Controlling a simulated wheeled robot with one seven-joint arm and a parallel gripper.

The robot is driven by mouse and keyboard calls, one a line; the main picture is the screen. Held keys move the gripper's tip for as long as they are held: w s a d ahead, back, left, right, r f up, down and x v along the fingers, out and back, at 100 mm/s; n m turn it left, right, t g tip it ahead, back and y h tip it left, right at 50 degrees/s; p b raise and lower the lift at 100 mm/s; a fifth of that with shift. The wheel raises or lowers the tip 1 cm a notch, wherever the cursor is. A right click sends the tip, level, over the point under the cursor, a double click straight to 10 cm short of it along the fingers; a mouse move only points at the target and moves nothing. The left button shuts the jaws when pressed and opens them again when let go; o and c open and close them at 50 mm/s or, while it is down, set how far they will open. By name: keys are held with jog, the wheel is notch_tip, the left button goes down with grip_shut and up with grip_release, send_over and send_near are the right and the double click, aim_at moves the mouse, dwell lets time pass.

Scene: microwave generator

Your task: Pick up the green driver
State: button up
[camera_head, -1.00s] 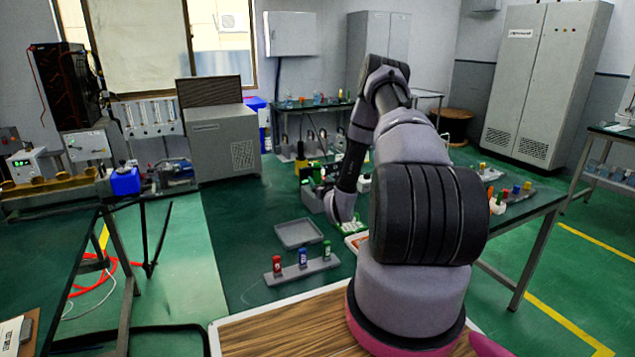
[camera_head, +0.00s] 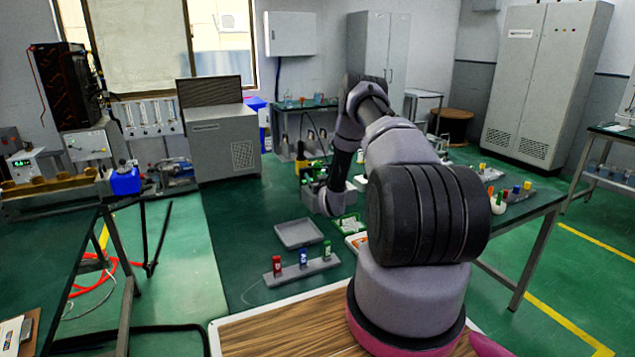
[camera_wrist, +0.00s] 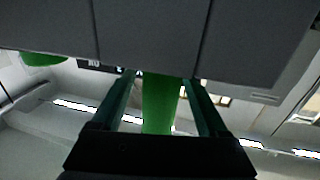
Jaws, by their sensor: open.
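In the wrist view my gripper (camera_wrist: 160,82) is open, with one dark green-tinted finger on each side of a green upright shape (camera_wrist: 160,108). This looks like the handle of the green driver. Gaps show between it and both fingers, and its upper end passes behind a large grey block (camera_wrist: 150,35). In the head view the end of my arm is down by a grey tool holder (camera_head: 310,193) on the green table. My fingers and the green driver cannot be made out clearly there.
A second green object (camera_wrist: 43,58) shows at the wrist view's upper left. On the table (camera_head: 240,225) are an empty grey tray (camera_head: 299,233) and a grey rack (camera_head: 320,267) with red, blue and green pieces. A green-edged tray (camera_head: 347,224) lies right of my arm's end.

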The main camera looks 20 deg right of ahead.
jog(key=shift+w, duration=0.25)
grip_shut()
